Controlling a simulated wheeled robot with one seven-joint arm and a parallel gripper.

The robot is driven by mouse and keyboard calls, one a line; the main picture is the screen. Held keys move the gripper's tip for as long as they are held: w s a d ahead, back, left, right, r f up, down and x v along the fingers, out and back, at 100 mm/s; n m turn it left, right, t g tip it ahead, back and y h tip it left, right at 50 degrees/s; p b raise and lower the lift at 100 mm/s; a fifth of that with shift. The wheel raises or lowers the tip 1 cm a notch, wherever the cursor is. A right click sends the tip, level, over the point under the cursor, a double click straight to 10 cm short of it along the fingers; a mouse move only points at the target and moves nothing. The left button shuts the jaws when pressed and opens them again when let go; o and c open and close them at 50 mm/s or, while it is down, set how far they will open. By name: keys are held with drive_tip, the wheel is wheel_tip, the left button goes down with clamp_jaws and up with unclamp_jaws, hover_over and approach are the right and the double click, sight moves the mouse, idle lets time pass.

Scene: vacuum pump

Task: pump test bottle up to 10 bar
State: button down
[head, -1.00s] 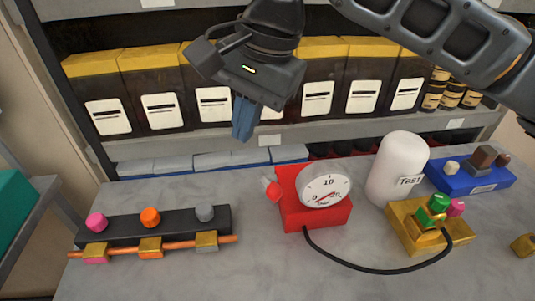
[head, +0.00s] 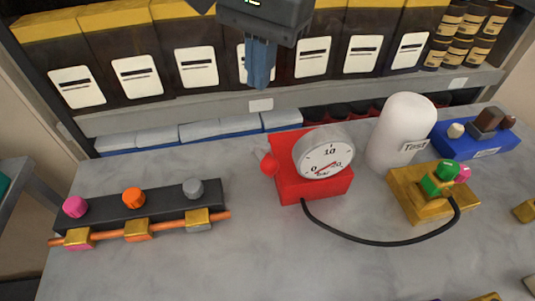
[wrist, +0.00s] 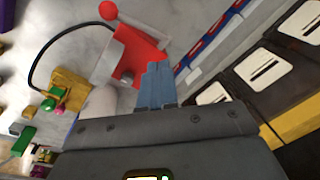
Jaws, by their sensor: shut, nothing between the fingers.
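The red pump (head: 310,182) stands on the grey table with a round gauge (head: 323,153) marked in bar and a red knob (head: 269,164) on its left side. The gauge's red needle looks to point to the right, toward the high end; the exact value is too small to tell. A black hose (head: 380,240) runs from the pump to the gold valve block (head: 410,190) with green and pink knobs. The white test bottle (head: 400,130) stands upright behind that block. My gripper (head: 260,78) is shut and empty, above and behind the pump. The wrist view shows its blue fingers (wrist: 157,85) near the pump (wrist: 138,55).
A black bar (head: 140,212) with pink, orange and grey knobs and an orange pipe lies at the left. A blue block (head: 475,140) stands at the back right. A shelf (head: 200,115) with black and yellow packages runs behind the table. The front middle is clear.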

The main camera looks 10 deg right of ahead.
sight(262, 156)
drive_tip(key=shift+s+f+b, duration=0.9)
drive_tip(key=shift+s+f, duration=0.2)
drive_tip(key=shift+f, duration=0.25)
drive_tip(key=shift+s+f+b, duration=0.85)
drive_tip(key=shift+s+f, duration=0.25)
drive_tip(key=shift+f, duration=0.2)
drive_tip(key=shift+s+f, duration=0.15)
drive_tip(key=shift+s+f, duration=0.1)
